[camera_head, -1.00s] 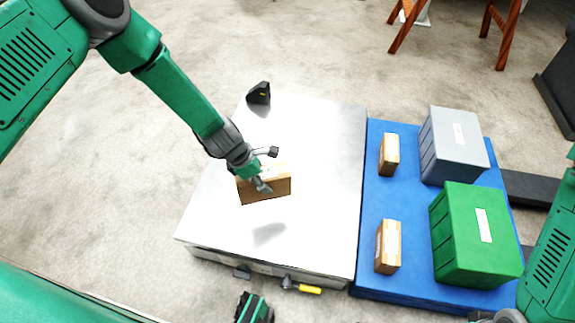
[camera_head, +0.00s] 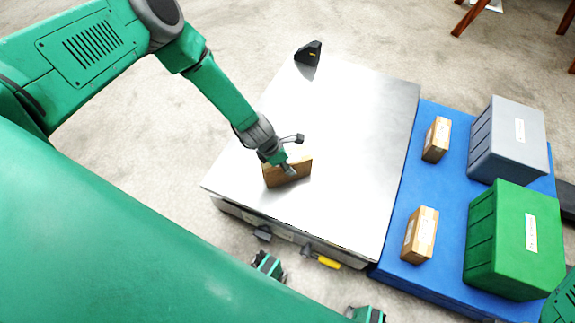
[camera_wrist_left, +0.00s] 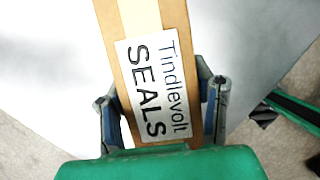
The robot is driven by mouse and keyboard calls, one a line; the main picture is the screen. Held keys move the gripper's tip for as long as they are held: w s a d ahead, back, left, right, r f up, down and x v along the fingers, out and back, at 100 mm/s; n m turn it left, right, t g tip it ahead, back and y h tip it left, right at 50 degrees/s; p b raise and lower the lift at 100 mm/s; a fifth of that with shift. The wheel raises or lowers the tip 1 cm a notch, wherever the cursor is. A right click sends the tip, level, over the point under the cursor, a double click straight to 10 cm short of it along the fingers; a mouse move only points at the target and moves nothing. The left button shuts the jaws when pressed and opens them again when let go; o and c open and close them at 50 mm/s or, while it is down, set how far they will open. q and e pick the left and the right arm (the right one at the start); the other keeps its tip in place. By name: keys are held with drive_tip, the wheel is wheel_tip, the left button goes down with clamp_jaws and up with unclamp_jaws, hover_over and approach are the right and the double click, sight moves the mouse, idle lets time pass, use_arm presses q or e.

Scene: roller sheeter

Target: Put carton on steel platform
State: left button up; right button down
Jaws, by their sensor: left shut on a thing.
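My left gripper (camera_head: 283,165) is shut on a brown carton (camera_head: 290,177) over the steel platform (camera_head: 345,120). In the left wrist view the carton (camera_wrist_left: 125,20) lies between the two fingers (camera_wrist_left: 163,105), with its white label reading "Tindlevolt SEALS" facing the camera. The carton stands upright at or just above the platform's surface; whether it touches cannot be told. My right gripper cannot be made out; only a bit of green arm shows at the lower right.
A blue platform (camera_head: 398,225) adjoins the steel one on the right. It bears two small cartons (camera_head: 436,139) (camera_head: 420,235), a grey bin (camera_head: 508,140) and a green bin (camera_head: 515,240). A black device (camera_head: 308,53) sits at the steel platform's far left corner. Much of the steel surface is clear.

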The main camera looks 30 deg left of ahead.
use_arm(q)
drive_tip(key=shift+w+d, duration=0.1)
drive_tip(key=shift+d, duration=0.1)
clamp_jaws()
drive_tip(key=shift+d+f, duration=0.1)
drive_tip(key=shift+d, duration=0.1)
drive_tip(key=o, duration=1.6)
unclamp_jaws()
drive_tip(key=shift+a+f, duration=0.1)
drive_tip(key=shift+a, duration=0.15)
use_arm(e)
drive_tip(key=shift+d+f, duration=0.2)
